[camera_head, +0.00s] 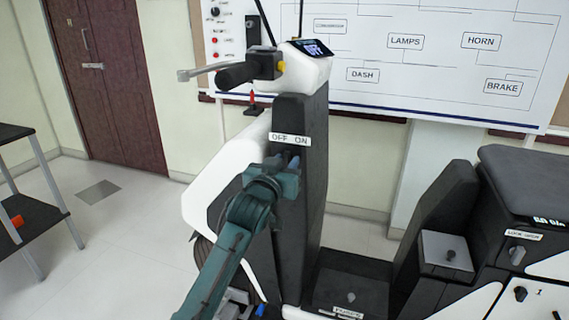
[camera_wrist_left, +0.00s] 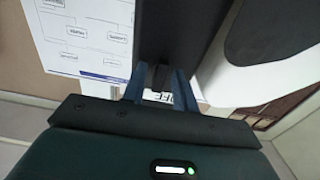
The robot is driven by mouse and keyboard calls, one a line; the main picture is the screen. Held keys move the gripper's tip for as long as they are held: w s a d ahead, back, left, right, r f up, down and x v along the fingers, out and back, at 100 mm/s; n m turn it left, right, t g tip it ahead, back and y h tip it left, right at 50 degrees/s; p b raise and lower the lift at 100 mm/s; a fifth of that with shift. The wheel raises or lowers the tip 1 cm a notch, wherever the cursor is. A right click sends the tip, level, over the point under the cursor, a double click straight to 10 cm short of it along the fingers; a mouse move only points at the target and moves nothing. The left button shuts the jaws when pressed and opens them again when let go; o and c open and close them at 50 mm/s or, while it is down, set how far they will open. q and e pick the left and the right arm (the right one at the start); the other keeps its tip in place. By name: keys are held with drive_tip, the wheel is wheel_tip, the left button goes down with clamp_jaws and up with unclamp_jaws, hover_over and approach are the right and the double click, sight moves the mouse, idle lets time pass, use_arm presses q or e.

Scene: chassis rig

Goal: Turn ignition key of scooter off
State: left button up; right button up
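The scooter's dark front column (camera_head: 300,205) bears a white OFF ON label (camera_head: 290,140). My left gripper (camera_head: 291,160) is at the column just below this label and covers the key area in the head view. In the left wrist view its two blue fingers (camera_wrist_left: 160,80) stand apart. A small dark piece, likely the ignition key (camera_wrist_left: 160,76), shows between them; its turned position is too unclear to tell. Part of the label (camera_wrist_left: 184,96) shows beside one finger. The dash display (camera_head: 315,49) reads OFF. My right gripper is in neither view.
The handlebar grip (camera_head: 236,75) and lever stick out left above my arm. A white front panel (camera_head: 225,185) lies left of the column. The seat unit (camera_head: 525,185) is at right, a wiring board (camera_head: 430,60) behind, and a shelf (camera_head: 30,210) at far left.

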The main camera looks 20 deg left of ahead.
use_arm(q)
drive_tip(key=shift+o, duration=0.4)
drive_tip(key=shift+s, duration=0.1)
drive_tip(key=s, duration=1.3)
drive_tip(key=shift+a, duration=0.25)
